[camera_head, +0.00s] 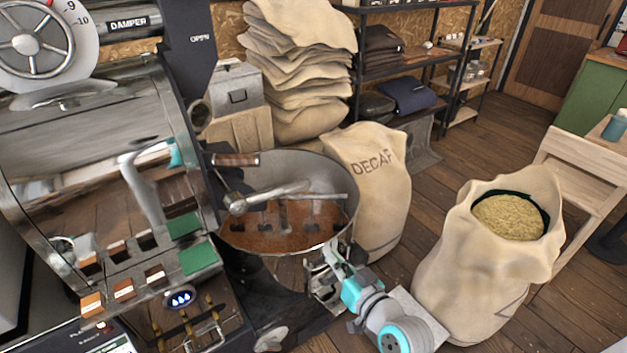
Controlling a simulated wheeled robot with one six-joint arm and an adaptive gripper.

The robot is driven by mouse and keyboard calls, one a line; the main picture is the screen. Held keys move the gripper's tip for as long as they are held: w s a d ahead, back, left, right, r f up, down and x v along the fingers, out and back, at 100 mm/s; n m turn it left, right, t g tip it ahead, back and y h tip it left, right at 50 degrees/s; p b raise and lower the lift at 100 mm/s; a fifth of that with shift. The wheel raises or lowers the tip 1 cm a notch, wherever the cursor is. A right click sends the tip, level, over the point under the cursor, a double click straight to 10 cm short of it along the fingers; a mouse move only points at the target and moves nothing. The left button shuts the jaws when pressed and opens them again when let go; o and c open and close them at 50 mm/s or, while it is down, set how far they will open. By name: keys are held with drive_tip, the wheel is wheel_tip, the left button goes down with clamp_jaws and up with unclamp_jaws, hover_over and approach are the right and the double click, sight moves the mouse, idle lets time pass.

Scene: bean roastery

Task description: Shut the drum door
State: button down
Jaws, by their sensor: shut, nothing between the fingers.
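The roaster's shiny metal drum housing (90,150) fills the left side of the head view. A wood-gripped handle (236,159) sticks out from its right end, above the round cooling pan (300,170). The drum door itself is seen too edge-on to make out, and I cannot tell how far open it is. My gripper (324,275) is at the pan's front right rim, low and right of the handle and well apart from it. It is shut and empty. Whether it touches the pan's rim is unclear.
A metal stirring arm (265,197) spans the pan. A DECAF sack (375,195) stands behind my gripper, and an open sack of beans (470,270) stands to its right. Stacked sacks (295,65) and a dark shelf (400,70) are behind. Wooden floor (455,150) is clear between sacks and shelf.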

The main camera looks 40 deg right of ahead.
drive_tip(key=w+d+r+n+t+y, duration=0.1)
drive_tip(key=w+d+r, duration=0.3)
drive_tip(key=r, duration=0.2)
drive_tip(key=w+d+r+n+y, duration=0.1)
drive_tip(key=w+d+r, duration=0.3)
drive_tip(key=r, duration=0.3)
drive_tip(key=w+a+f, duration=0.1)
drive_tip(key=w+f, duration=0.4)
drive_tip(key=w, duration=0.5)
drive_tip(key=shift+w+a, duration=0.15)
drive_tip(key=shift+w, duration=0.2)
drive_tip(key=shift+f, duration=0.15)
drive_tip(key=a+f+m, duration=0.4)
drive_tip(key=f+m, duration=0.3)
drive_tip(key=f, duration=0.6)
drive_tip(key=a+f+m, duration=0.3)
drive_tip(key=a+m, duration=0.1)
drive_tip(key=a, duration=0.2)
drive_tip(key=a+f+m+t+y, duration=0.1)
drive_tip(key=a+f+m, duration=0.2)
drive_tip(key=a, duration=0.3)
drive_tip(key=shift+a+f+m, duration=0.3)
drive_tip(key=shift+a+m, duration=0.1)
drive_tip(key=shift+m, duration=0.4)
